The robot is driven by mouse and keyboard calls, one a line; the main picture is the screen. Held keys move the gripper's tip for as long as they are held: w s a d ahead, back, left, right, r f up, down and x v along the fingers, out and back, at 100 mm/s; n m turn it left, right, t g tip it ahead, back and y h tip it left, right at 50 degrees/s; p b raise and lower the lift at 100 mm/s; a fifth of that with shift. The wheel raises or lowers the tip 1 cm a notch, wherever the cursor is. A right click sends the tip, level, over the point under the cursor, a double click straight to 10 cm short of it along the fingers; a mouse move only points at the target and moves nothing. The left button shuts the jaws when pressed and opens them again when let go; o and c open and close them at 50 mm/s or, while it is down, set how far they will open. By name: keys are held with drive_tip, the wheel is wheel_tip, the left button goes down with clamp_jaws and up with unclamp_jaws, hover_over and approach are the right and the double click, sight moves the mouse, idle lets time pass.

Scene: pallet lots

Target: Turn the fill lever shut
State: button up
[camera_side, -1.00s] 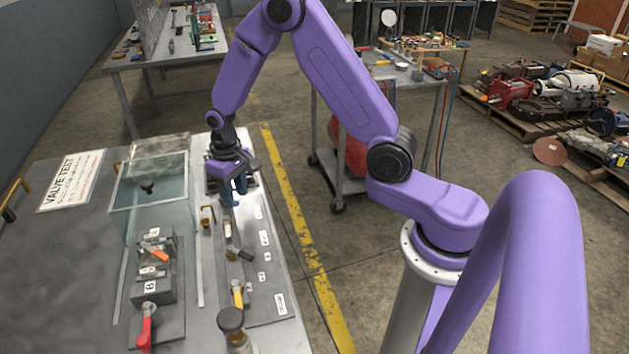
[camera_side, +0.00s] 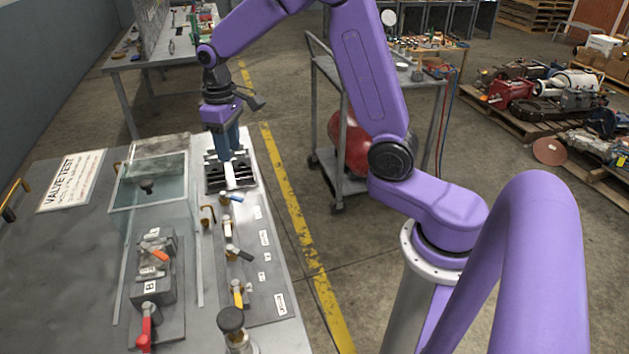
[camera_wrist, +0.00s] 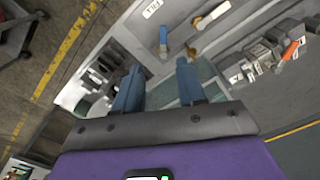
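The fill lever (camera_side: 232,197) has a blue handle and sits at the far end of the row of levers on the bench panel. Its handle points sideways, toward the label side of the panel. In the wrist view the blue handle (camera_wrist: 163,40) shows near the FILL label (camera_wrist: 152,9). My gripper (camera_side: 230,155) points down above the far end of the panel, beyond the lever and apart from it. In the wrist view my gripper (camera_wrist: 160,72) has its two blue fingers spread with nothing held between them.
A glass-walled tank (camera_side: 150,185) stands left of the panel. A yellow-handled lever (camera_side: 238,295) and a grey lever (camera_side: 240,252) are nearer. A red-handled lever (camera_side: 146,325) and an orange-handled one (camera_side: 155,253) are on the left. A dark slotted tray (camera_side: 216,182) lies below my gripper.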

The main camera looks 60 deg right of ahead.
drive_tip(key=s+a+r+n, duration=0.3)
drive_tip(key=s+a+r, duration=0.2)
drive_tip(key=s, duration=0.2)
drive_tip(key=s+a+f+n, duration=0.1)
drive_tip(key=s+n, duration=0.4)
drive_tip(key=s, duration=1.2)
drive_tip(key=shift+s+a+f+n, duration=0.2)
drive_tip(key=shift+s+f+n, duration=0.2)
drive_tip(key=shift+f, duration=0.05)
idle(0.3)
drive_tip(key=m, duration=1.1)
hover_over(236, 197)
wheel_tip(236, 197, down, 16)
drive_tip(key=shift+s+r, duration=0.1)
drive_tip(key=shift+r, duration=0.05)
drive_tip(key=shift+c, duration=0.3)
